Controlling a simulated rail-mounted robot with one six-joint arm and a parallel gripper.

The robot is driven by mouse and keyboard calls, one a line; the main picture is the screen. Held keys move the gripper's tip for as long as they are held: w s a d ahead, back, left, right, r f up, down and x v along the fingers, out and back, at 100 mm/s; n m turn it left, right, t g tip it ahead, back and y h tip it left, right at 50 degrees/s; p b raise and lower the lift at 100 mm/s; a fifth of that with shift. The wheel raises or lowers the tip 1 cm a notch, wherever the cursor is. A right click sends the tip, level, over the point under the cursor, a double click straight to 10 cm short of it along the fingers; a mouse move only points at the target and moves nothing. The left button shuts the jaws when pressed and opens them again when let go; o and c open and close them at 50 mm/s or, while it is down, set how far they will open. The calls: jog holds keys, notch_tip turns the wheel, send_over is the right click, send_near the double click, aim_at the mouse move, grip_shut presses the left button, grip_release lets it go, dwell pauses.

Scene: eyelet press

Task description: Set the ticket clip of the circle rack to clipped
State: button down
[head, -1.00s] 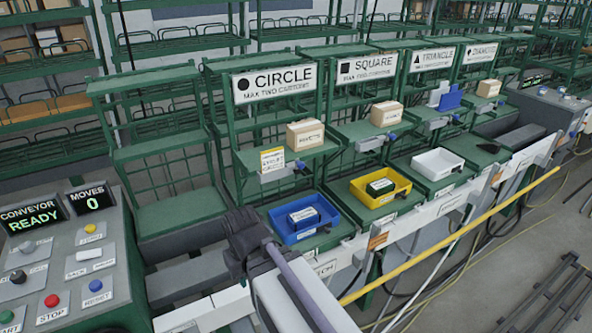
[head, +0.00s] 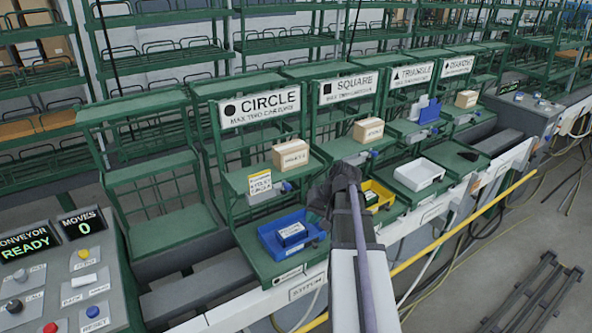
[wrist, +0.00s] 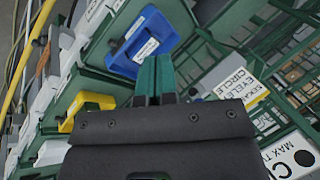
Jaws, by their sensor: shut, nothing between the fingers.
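The circle rack (head: 232,170) stands left of the square rack under a sign (head: 260,105) reading CIRCLE. A white and yellow ticket card (head: 260,184) sits at its shelf's front edge, with a small blue knob (head: 286,187) beside it, probably the ticket clip. Its setting is too small to tell. The card also shows in the wrist view (wrist: 238,82). My gripper (wrist: 155,70) is shut and empty, with green fingers together. In the head view it is dark, right of the circle rack's blue tray and apart from the card; its fingertips cannot be made out.
A cardboard box (head: 290,154) sits on the circle shelf. A blue tray (head: 272,240) with a small labelled box lies below. A yellow tray (head: 392,196) is partly hidden behind my arm. A control panel (head: 70,275) stands at the left; a yellow rail (head: 450,235) runs in front.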

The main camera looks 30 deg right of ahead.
aim_at(286, 189)
jog(key=w+d+r+t+y, duration=0.1)
jog(key=w+d+r+t, duration=0.2)
jog(key=d+r, duration=0.1)
jog(key=w+d+r+n+t+y, duration=0.1)
jog(key=w+d+r+t, duration=0.2)
jog(key=d, duration=0.4)
notch_tip(286, 189, up, 2)
jog(key=shift+d+r+t+p, duration=0.25)
jog(key=shift+t+p, duration=0.1)
jog(key=shift+t, duration=0.25)
jog(key=shift+w+f, duration=0.1)
jog(key=shift+w, duration=0.05)
jog(key=s+a+f+b+x, duration=0.1)
jog(key=a+b+x, duration=0.1)
jog(key=b+x, duration=0.5)
jog(key=x, duration=0.5)
jog(key=shift+f, duration=0.4)
jog(key=shift+s+a+r, duration=0.1)
jog(key=shift+s+a, duration=0.1)
